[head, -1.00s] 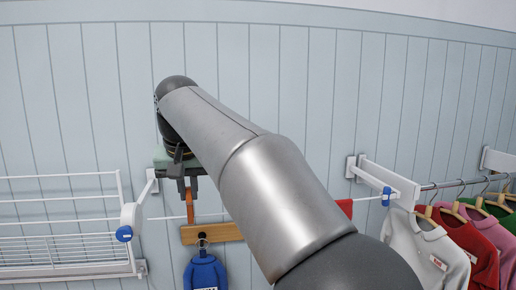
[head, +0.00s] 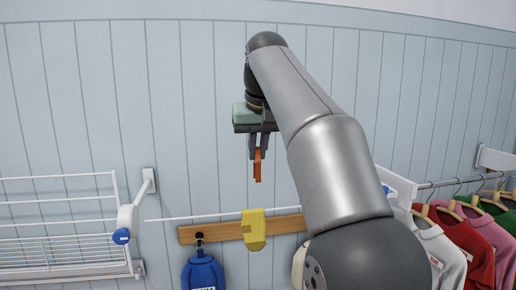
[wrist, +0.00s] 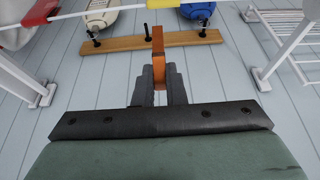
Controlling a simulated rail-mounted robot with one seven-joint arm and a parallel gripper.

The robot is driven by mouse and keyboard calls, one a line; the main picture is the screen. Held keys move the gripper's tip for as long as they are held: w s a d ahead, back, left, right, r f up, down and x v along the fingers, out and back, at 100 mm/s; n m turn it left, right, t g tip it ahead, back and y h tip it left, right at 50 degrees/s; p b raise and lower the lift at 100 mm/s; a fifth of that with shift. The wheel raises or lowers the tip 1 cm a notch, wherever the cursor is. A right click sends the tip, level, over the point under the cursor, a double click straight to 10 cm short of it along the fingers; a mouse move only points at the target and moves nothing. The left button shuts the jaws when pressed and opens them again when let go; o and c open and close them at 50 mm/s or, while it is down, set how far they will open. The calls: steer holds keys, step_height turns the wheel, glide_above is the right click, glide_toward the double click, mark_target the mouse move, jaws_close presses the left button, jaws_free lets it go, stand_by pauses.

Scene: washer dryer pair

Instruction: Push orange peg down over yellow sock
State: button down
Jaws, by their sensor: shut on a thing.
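The yellow sock (head: 254,229) hangs over the thin white line (head: 190,217) in the head view, in front of the wooden rail. My gripper (head: 257,153) is above it and shut on the orange peg (head: 257,170). The peg points down in the head view, with a clear gap between its lower end and the top of the sock. In the wrist view the peg (wrist: 158,45) stands out from between my gripper's fingers (wrist: 158,88).
A wooden rail (head: 218,232) with a blue item (head: 203,272) on a hook is on the wall. A white rack (head: 60,235) stands left. A white bracket (head: 398,184) and hanging shirts (head: 470,240) are right. The wall above the line is free.

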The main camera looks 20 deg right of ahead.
mark_target(258, 171)
steer(key=shift+f+b, duration=2.4)
steer(key=shift+f, duration=0.8)
steer(key=shift+f, duration=0.3)
steer(key=shift+f+b, duration=1.7)
steer(key=shift+f, duration=0.5)
steer(key=c, duration=1.4)
jaws_free()
steer(key=shift+s, duration=0.1)
